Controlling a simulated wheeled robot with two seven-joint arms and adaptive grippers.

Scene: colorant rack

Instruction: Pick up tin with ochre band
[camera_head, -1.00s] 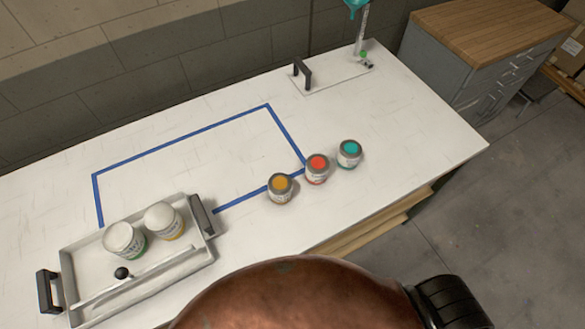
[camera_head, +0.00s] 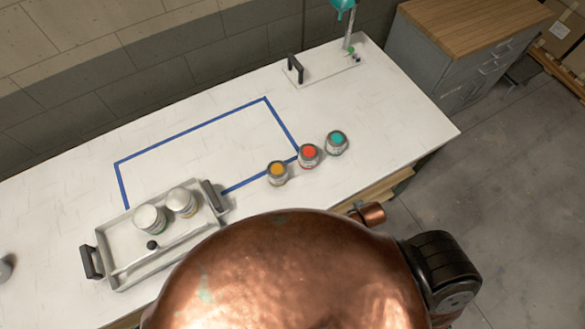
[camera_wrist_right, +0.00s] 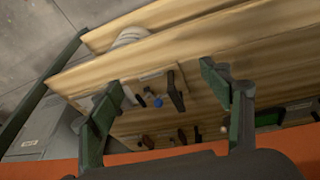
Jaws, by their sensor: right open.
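Three small tins stand in a row on the white bench: one with an ochre top (camera_head: 277,172), one with a red top (camera_head: 308,155) and one with a teal top (camera_head: 337,142). The ochre-topped tin is upright, nearest the tray; its band is too small to make out. My right gripper (camera_wrist_right: 160,82) shows only in the right wrist view, its two green-grey fingers wide apart and empty, facing wooden shelving with no tin there. My left gripper is not in view.
A grey tray (camera_head: 125,272) with dark handles holds two white-lidded tubs (camera_head: 149,219). Blue tape (camera_head: 190,132) outlines a clear area. A plate with a black handle (camera_head: 295,68) stands at the back. A wooden-topped cabinet (camera_head: 470,25) is at the right.

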